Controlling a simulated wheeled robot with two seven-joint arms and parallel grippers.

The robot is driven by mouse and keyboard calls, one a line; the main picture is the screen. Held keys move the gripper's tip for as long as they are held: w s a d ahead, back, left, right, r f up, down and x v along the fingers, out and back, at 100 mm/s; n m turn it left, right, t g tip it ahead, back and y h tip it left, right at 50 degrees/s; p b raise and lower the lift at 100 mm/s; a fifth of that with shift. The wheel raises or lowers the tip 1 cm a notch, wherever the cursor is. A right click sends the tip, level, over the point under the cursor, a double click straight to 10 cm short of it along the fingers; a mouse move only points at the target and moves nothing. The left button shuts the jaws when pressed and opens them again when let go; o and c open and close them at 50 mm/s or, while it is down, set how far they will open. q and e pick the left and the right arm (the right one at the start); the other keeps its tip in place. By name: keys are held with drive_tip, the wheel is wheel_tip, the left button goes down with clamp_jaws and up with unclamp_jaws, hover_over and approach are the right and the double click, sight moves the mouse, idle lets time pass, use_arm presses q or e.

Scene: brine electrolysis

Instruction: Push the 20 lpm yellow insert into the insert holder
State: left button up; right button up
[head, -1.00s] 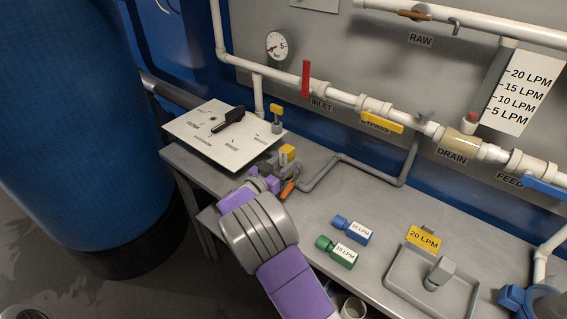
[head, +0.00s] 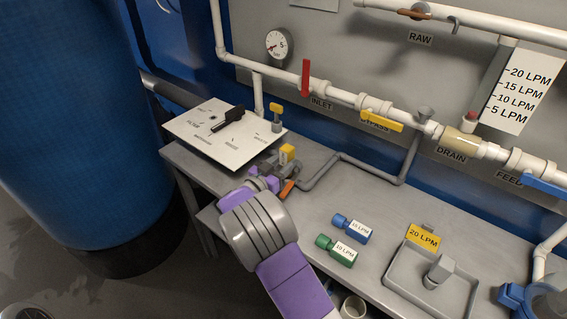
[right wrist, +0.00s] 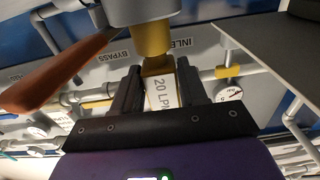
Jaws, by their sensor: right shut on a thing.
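The yellow insert (head: 287,152) with its white 20 LPM label is in my right gripper (head: 279,170), at the back left of the bench. In the right wrist view the insert (right wrist: 160,92) stands between the two dark fingers (right wrist: 157,84), which are shut on it. Its round yellow end (right wrist: 152,42) meets a grey cylinder, the insert holder (right wrist: 147,10). The end appears to touch or enter the holder; how deep is hidden. In the head view my gripper and arm hide most of the holder. My left gripper is not in view.
An orange-brown handle (head: 287,189) is close beside my right gripper. A white panel with a black knob (head: 226,120) lies left behind it. Blue (head: 351,229) and green (head: 336,250) inserts lie on the bench, left of a grey tray (head: 405,284). Pipes run along the wall.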

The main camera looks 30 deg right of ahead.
drive_tip(key=shift+s+a+f, duration=0.1)
drive_tip(key=shift+f, duration=0.4)
idle(1.7)
drive_tip(key=o, duration=1.2)
drive_tip(key=shift+c, duration=0.2)
drive_tip(key=shift+r, duration=0.3)
drive_tip(key=shift+r, duration=0.25)
clamp_jaws()
drive_tip(key=shift+f, duration=0.15)
drive_tip(key=shift+r, duration=0.25)
idle(0.8)
drive_tip(key=shift+f, duration=0.35)
idle(0.6)
